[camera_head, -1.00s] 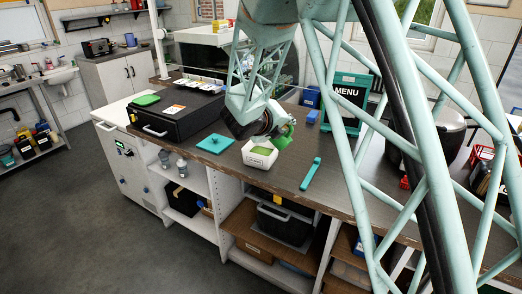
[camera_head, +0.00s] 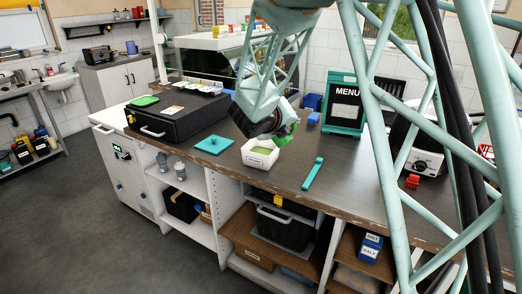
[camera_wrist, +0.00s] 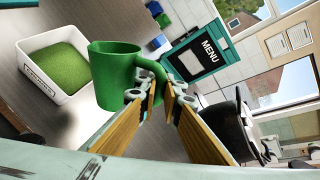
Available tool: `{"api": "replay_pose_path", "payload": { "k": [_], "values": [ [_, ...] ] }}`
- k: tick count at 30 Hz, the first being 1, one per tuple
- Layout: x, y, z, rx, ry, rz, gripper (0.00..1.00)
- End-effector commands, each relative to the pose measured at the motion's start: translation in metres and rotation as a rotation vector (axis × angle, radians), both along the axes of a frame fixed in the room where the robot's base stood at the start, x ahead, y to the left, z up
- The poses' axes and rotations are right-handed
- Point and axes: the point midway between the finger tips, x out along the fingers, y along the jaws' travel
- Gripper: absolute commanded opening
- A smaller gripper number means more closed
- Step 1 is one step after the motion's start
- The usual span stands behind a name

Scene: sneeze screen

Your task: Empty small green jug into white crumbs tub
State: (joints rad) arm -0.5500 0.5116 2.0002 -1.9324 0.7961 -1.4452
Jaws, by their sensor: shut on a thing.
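The small green jug (camera_wrist: 115,75) hangs in my gripper (camera_wrist: 160,97), which is shut on its handle. In the head view the jug (camera_head: 290,131) is off the counter, just behind and to the right of the white tub, and partly hidden by my gripper (camera_head: 272,134). It looks tilted; its inside is hidden. The white crumbs tub (camera_head: 257,162) stands on the counter with green crumbs in it. The wrist view shows the tub (camera_wrist: 32,82) left of the jug, with a broad layer of green crumbs (camera_wrist: 55,68). Its front label is too small to read.
A teal lid (camera_head: 213,145) lies left of the tub and a teal bar (camera_head: 312,174) to its right. A black case (camera_head: 175,120) is farther left. The menu board (camera_head: 345,105) stands behind on the right. Bare counter lies around the tub.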

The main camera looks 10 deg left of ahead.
Motion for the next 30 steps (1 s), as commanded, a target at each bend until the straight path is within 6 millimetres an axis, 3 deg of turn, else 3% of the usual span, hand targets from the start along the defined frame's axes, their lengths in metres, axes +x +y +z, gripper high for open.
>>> {"api": "replay_pose_path", "payload": {
  "k": [30],
  "values": [
    [-0.0013, -0.0033, -0.0053, 0.060, -0.032, 0.000, 0.00]
  ]
}}
